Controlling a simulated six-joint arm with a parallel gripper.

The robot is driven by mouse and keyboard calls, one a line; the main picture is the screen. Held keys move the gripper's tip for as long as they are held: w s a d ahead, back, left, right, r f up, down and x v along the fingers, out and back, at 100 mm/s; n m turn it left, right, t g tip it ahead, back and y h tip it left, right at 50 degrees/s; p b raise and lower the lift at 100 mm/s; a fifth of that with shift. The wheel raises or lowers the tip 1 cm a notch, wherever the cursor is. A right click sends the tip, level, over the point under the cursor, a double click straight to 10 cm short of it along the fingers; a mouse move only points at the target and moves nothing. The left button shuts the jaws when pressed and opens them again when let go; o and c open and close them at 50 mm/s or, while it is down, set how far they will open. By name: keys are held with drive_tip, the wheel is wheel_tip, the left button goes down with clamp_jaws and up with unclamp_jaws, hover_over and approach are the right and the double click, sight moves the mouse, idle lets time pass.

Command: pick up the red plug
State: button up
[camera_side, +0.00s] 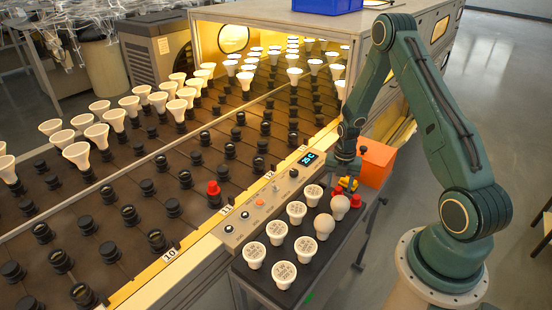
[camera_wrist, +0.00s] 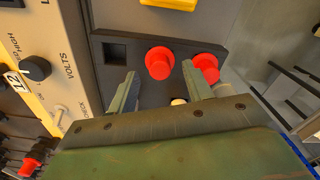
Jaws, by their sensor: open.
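Two red plugs stand on the dark tray beside a yellow object. In the wrist view one red plug (camera_wrist: 159,62) lies just beyond the gap between my fingertips, and the other red plug (camera_wrist: 207,64) is partly covered by the right finger. In the side view they show as small red shapes, one of them (camera_side: 356,201) right of the bulbs. My gripper (camera_wrist: 160,73) is open and empty above the tray; it also shows in the side view (camera_side: 347,172). A further red plug (camera_side: 213,188) sits in a black socket on the rack; it shows in the wrist view (camera_wrist: 31,166).
The dark tray (camera_side: 257,284) holds several white bulbs (camera_side: 283,274). The yellow object (camera_wrist: 172,3) is at the wrist view's top edge. An orange box (camera_side: 377,163) stands behind my gripper. The control panel (camera_side: 240,222) with knobs borders the tray. Rack sockets and lit bulbs fill the left.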

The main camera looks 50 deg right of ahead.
drive_tip(key=shift+f, duration=0.75)
drive_tip(key=shift+c, duration=0.4)
drive_tip(key=c, duration=1)
